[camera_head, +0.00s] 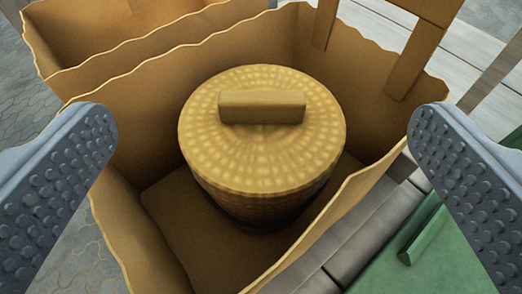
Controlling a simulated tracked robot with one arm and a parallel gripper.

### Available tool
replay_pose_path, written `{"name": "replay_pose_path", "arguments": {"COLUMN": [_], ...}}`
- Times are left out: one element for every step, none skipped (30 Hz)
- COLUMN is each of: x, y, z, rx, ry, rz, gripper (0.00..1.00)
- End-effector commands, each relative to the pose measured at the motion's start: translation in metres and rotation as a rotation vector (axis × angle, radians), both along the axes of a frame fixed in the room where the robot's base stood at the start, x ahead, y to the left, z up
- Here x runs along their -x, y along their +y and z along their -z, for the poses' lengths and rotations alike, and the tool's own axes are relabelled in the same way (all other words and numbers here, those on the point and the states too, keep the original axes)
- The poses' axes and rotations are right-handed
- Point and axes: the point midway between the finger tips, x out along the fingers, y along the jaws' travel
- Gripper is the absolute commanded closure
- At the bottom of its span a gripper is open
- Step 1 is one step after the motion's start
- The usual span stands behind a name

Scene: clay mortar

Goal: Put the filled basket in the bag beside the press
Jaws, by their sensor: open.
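A round woven yellow-brown basket (262,160) with a lid and a bar handle (262,107) on top stands upright inside an open brown paper bag (155,243). Its contents are hidden by the lid. My gripper (262,155) is open, with one studded finger at the left and one at the right of the view. The fingers are wide apart and touch neither the basket nor its handle. I cannot tell which thing here is the press.
A second brown bag (60,45) stands open behind at the upper left. The near bag's strap handle (415,55) rises at the upper right. Grey planks (375,235) and a green surface (425,260) lie at the right. Paving (25,105) shows at the left.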

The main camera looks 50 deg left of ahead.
Motion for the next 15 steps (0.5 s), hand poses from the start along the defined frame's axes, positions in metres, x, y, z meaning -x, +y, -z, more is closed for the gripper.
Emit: {"name": "replay_pose_path", "arguments": {"x": [0.006, 0.009, 0.014, 0.016, 0.019, 0.022, 0.024, 0.025, 0.027, 0.029, 0.030, 0.031, 0.031, 0.032, 0.032], "y": [-0.009, -0.013, -0.016, -0.020, -0.023, -0.026, -0.029, -0.031, -0.033, -0.034, -0.035, -0.036, -0.036, -0.037, -0.037], "z": [-0.004, -0.005, -0.008, -0.009, -0.010, -0.012, -0.013, -0.014, -0.015, -0.015, -0.015, -0.015, -0.016, -0.016, -0.016], "rx": [0.000, 0.000, -0.001, -0.001, 0.000, 0.001, 0.001, 0.001, 0.001, 0.001, 0.001, 0.000, 0.000, 0.000, 0.000], "ry": [0.001, 0.001, 0.000, -0.001, -0.002, -0.003, -0.003, -0.003, -0.003, -0.003, -0.001, -0.002, -0.002, -0.002, -0.001], "rz": [0.003, 0.003, 0.001, 0.001, 0.002, 0.001, 0.001, 0.001, 0.001, 0.001, 0.002, 0.001, 0.001, 0.001, 0.000], "gripper": [0.02, 0.02, 0.02, 0.02, 0.02, 0.02, 0.02, 0.02, 0.02, 0.02, 0.02, 0.02, 0.02, 0.02, 0.02]}}
